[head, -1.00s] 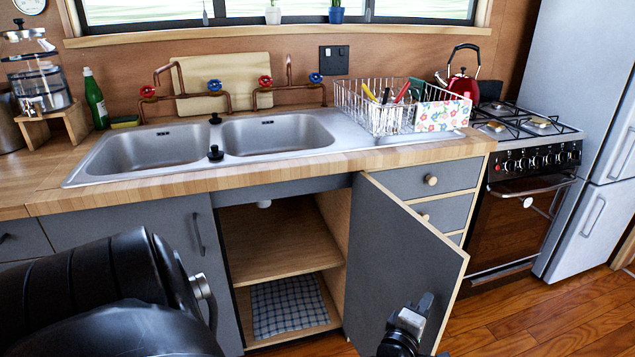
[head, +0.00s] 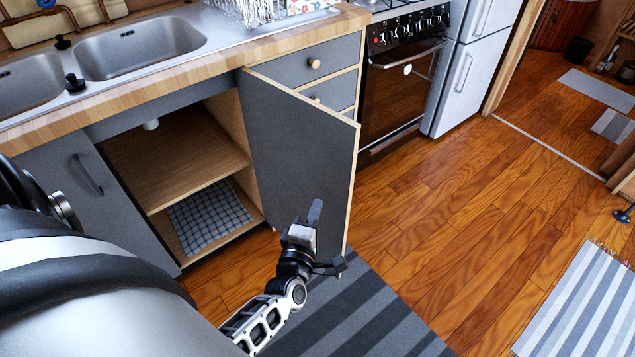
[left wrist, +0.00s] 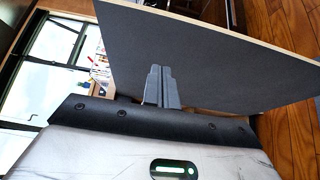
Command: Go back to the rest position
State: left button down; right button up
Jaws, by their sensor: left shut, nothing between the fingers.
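My left gripper (head: 315,212) is in front of the open grey cabinet door (head: 300,150) below the sink. Its two grey fingers (left wrist: 160,85) are together in the left wrist view, with nothing between them. The door (left wrist: 200,55) fills much of that view behind the fingers; I cannot tell whether they touch it. The door stands swung out, showing the cabinet's two wooden shelves (head: 170,165) and a checked cloth (head: 208,215) on the lower one. My right gripper is not in view.
The wooden counter edge (head: 200,75) with the double sink (head: 140,45) runs above the cabinet. An oven (head: 400,90) and fridge (head: 468,75) stand to the right. Wooden floor (head: 450,220) is open at right. A striped grey rug (head: 350,315) lies below the door.

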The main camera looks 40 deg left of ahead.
pick_arm(q)
jog(key=s+d+r+m+g+h, duration=0.1)
jog(key=s+d+m+g+h, duration=0.5)
jog(key=s+d+m, duration=0.7)
jog(key=m+h, duration=0.2)
jog(key=m, duration=0.9)
jog(key=shift+d+r+g+h, duration=0.2)
jog(key=shift+r+g+h, duration=0.1)
jog(key=shift+h, duration=0.1)
